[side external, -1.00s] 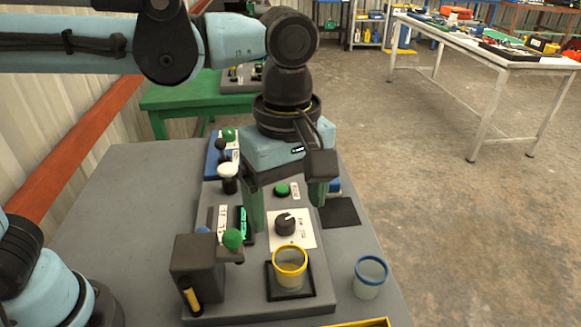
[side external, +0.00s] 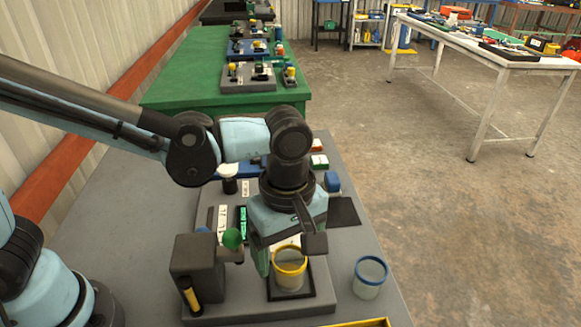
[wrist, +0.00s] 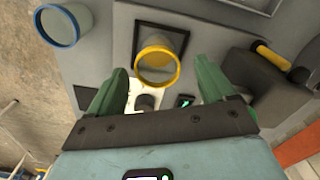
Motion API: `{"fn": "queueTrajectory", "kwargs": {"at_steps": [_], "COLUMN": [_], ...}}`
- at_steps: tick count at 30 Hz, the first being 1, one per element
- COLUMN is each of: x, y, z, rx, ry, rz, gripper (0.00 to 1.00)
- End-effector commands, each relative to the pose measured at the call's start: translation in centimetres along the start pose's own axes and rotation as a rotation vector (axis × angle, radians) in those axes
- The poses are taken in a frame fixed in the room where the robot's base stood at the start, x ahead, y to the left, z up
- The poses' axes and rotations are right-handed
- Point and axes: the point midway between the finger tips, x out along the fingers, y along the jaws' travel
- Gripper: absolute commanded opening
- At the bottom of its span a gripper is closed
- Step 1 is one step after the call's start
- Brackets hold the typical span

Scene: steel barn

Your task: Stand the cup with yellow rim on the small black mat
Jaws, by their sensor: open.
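The cup with yellow rim (side external: 290,273) stands upright in a black square frame (side external: 310,290) on the grey panel. In the wrist view the cup (wrist: 164,44) is just beyond and between my green fingertips, with a gap on both sides. My gripper (side external: 284,262) is open and empty, low behind the cup in the side view; its far finger is hidden there. The small black mat (side external: 344,211) lies bare at the panel's right side, behind and right of my gripper.
A blue-rimmed cup (side external: 369,280) stands on the table right of the panel. A dark box (side external: 196,270) with a yellow-handled part and a green knob (side external: 232,238) are left of the yellow-rimmed cup. A yellow-edged tray (side external: 365,323) is at the front edge.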

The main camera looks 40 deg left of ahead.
Motion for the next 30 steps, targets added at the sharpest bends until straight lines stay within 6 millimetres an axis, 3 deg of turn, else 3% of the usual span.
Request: {"fn": "queueTrajectory", "kwargs": {"at_steps": [10, 21, 30], "x": [4.0, 4.7, 4.7], "y": [0.4, 0.3, 0.3], "z": [-0.2, -0.2, -0.2], "rx": [0.0, -0.001, -0.001], "ry": [0.0, 0.001, 0.001], "rz": [0.001, 0.001, 0.001], "gripper": [0.83, 0.83, 0.37]}}
